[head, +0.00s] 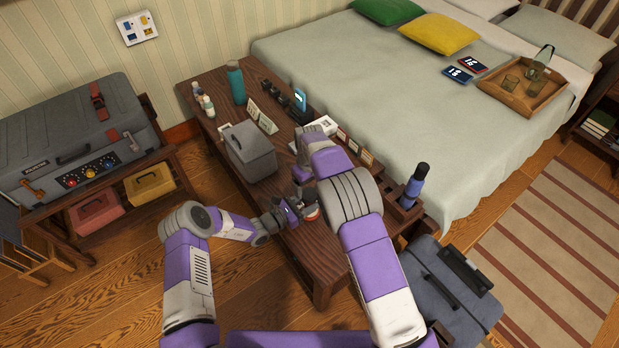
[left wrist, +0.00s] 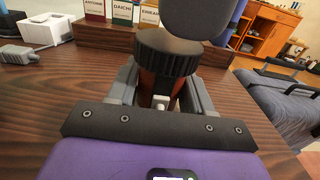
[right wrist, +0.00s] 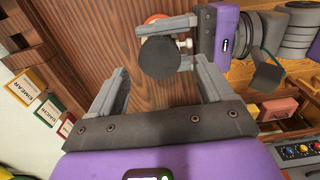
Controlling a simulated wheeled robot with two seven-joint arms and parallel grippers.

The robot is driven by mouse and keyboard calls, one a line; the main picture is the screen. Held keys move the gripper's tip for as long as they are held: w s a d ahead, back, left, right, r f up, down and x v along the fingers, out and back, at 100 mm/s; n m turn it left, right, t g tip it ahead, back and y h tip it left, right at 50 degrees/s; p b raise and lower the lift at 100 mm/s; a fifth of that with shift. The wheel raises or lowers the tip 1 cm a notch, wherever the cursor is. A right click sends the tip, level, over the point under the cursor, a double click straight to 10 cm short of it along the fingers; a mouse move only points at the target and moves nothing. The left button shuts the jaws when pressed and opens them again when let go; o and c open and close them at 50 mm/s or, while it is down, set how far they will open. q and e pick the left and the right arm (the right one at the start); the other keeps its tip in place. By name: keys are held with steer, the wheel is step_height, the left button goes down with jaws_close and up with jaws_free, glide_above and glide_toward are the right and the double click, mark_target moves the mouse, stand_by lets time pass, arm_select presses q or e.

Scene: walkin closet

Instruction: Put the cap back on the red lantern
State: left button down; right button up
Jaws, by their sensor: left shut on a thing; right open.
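My left gripper (head: 297,211) is shut on an orange-red body (left wrist: 147,88), which I take for the red lantern, above the near part of the table. Its reddish end (head: 312,213) shows in the head view. A black ribbed round piece (left wrist: 167,53) sits at its top; I cannot tell whether this is the cap. In the right wrist view it is a dark disc (right wrist: 160,58) beyond my right gripper (right wrist: 157,75), which is open and empty. My right gripper (head: 303,174) is just behind the left one. No loose cap can be made out.
On the wooden table (head: 300,250) are a grey lidded box (head: 250,152), a teal bottle (head: 236,84), small labelled boxes and a rack with a blue flashlight (head: 416,183). A grey case (head: 450,290) stands at right. The table's front is fairly clear.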

mark_target(310, 193)
steer(key=shift+f, duration=1.65)
steer(key=c, duration=1.1)
steer(key=shift+o, duration=0.2)
steer(key=m, duration=1.4)
steer(key=shift+m, duration=0.3)
steer(key=o, duration=1.2)
steer(key=shift+o, duration=0.2)
